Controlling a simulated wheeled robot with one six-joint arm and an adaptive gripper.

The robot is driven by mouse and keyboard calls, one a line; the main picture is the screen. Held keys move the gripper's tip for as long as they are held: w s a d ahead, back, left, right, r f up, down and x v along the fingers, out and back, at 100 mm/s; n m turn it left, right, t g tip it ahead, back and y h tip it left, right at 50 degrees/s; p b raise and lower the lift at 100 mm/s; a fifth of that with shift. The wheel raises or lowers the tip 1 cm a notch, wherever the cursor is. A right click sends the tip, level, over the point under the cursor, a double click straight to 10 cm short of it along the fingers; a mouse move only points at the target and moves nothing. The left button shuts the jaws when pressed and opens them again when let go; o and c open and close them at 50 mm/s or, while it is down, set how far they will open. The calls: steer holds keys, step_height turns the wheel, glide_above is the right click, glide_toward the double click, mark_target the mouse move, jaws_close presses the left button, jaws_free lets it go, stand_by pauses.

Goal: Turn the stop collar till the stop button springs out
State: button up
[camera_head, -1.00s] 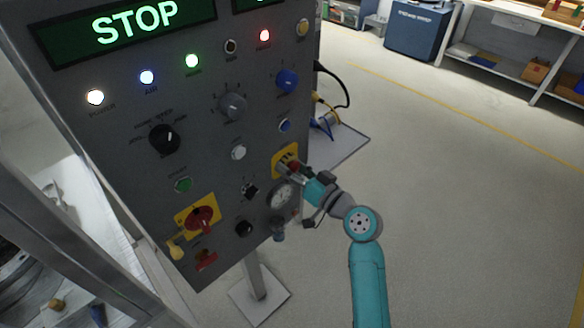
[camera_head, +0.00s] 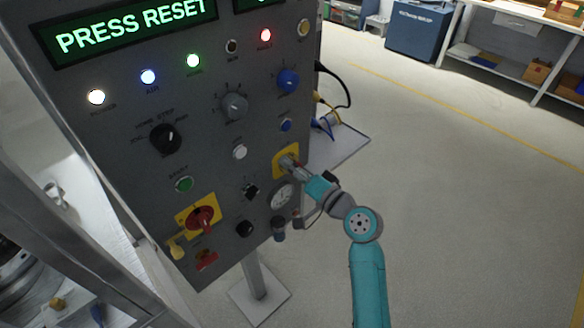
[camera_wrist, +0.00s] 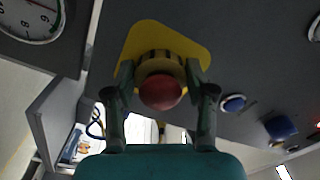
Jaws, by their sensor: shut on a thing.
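The red stop button (camera_wrist: 161,92) faces the wrist camera, at the middle of the wrist view. The ribbed dark and brass-coloured stop collar (camera_wrist: 160,62) surrounds it on a yellow plate (camera_wrist: 176,36). The yellow plate also shows in the head view (camera_head: 281,153), at the panel's right side. My gripper (camera_wrist: 160,80) has one finger on each side of the collar and is shut on it. In the head view my gripper (camera_head: 290,162) covers the button and most of the collar. The display (camera_head: 130,29) reads PRESS RESET.
The grey panel carries a gauge (camera_head: 282,196) just below the collar, a blue button (camera_head: 285,125) above it, and a red rotary switch (camera_head: 201,219) on yellow at lower left. Cables hang behind the panel. Open floor lies to the right.

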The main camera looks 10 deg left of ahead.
stand_by(0.3)
steer(key=o, duration=1.2)
steer(key=shift+c, duration=0.2)
steer(key=shift+d, duration=0.1)
steer(key=v, duration=1.2)
